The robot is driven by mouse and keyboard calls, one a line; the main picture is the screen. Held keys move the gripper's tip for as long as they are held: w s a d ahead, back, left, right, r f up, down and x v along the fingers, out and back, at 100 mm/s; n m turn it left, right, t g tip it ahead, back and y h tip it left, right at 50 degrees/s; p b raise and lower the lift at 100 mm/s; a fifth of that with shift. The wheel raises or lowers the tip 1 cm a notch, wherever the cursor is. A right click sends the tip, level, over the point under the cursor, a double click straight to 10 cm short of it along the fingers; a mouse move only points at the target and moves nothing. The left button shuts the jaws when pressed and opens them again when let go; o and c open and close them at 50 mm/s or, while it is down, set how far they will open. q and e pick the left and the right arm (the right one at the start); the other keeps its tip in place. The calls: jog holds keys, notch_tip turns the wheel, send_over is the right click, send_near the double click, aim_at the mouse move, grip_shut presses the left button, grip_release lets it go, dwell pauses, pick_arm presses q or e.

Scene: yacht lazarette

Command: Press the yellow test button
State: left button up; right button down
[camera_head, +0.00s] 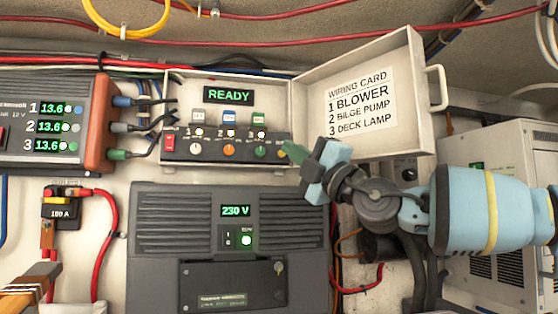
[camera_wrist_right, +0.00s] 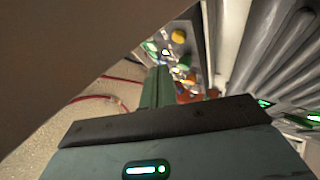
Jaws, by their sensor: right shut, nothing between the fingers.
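The yellow test button (camera_wrist_right: 178,36) shows in the wrist view on the control panel, just beyond my fingertips. In the head view my fingertips largely hide it at the panel's right end. The panel (camera_head: 222,160) sits in an open white box with a READY display (camera_head: 228,95). My right gripper (camera_head: 291,151) is shut and empty, its green fingertips at the panel's right end. It also shows in the wrist view (camera_wrist_right: 158,75), pointing toward the panel. I cannot tell whether the fingertips touch the button. My left gripper is not in view.
The open box lid (camera_head: 365,105) with a wiring card stands above my right arm. The panel also has a red switch (camera_head: 169,142) and several coloured knobs. A grey 230 V unit (camera_head: 230,245) is below. Red cables (camera_head: 110,225) hang at the left.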

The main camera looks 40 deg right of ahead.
aim_at(282, 153)
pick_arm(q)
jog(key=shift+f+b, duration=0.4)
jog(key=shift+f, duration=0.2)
pick_arm(e)
jog(key=shift+w+d+f, duration=0.1)
jog(key=shift+w+d, duration=0.2)
jog(key=shift+w, duration=0.2)
jog(key=shift+w+d+f, duration=0.1)
jog(key=shift+w+d, duration=0.15)
jog(key=shift+w, duration=0.2)
jog(key=shift+r, duration=0.1)
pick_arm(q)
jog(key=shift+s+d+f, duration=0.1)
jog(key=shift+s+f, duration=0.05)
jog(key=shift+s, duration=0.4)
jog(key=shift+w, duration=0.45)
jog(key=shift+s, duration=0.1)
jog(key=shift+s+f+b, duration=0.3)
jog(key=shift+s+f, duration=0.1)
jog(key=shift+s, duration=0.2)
pick_arm(e)
jog(key=shift+w+d, duration=0.2)
jog(key=shift+w, duration=0.15)
